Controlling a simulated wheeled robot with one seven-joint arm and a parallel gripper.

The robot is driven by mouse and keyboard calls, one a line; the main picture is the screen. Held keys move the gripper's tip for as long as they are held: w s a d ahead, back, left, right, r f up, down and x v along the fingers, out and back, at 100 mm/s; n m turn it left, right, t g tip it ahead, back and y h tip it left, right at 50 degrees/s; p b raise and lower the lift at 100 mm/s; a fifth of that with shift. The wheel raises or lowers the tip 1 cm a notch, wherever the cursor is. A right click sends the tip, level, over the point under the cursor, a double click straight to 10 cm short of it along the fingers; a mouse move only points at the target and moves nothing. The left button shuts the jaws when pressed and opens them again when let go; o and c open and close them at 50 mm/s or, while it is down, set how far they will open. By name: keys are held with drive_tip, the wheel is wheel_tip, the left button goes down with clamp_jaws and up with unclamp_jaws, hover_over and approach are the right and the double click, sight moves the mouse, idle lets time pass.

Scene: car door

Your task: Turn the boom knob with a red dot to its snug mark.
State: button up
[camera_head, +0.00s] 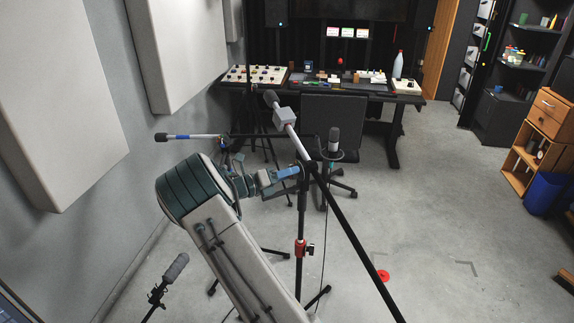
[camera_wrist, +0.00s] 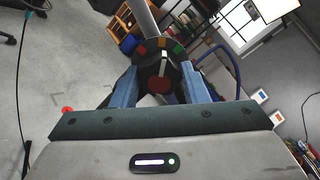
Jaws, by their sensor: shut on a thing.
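The boom knob (camera_wrist: 160,66) is dark with a red dot (camera_wrist: 160,85) on its face, in the middle of the wrist view. Behind it is a dark round dial with coloured marks (camera_wrist: 158,43), among them red, green and orange. Which mark is the snug mark, I cannot tell. My gripper (camera_wrist: 161,76) is shut on the knob, a blue finger on each side. In the head view my gripper (camera_head: 288,173) reaches the joint of the boom (camera_head: 292,132) on its stand (camera_head: 302,208); the knob itself is hidden there.
A desk (camera_head: 383,96) with gear and a chair (camera_head: 335,118) stand behind the boom stand. A microphone (camera_head: 333,140) hangs close right of it. Another microphone (camera_head: 175,267) is at lower left. Acoustic panels (camera_head: 55,100) line the left wall. Floor at right is mostly clear.

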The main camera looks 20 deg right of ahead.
drive_tip(key=shift+n+p, duration=0.6)
drive_tip(key=o, duration=1)
drive_tip(key=shift+c, duration=0.2)
drive_tip(key=a+b, duration=0.3)
drive_tip(key=a, duration=1.1)
drive_tip(key=shift+s, duration=0.3)
drive_tip(key=shift+d, duration=0.15)
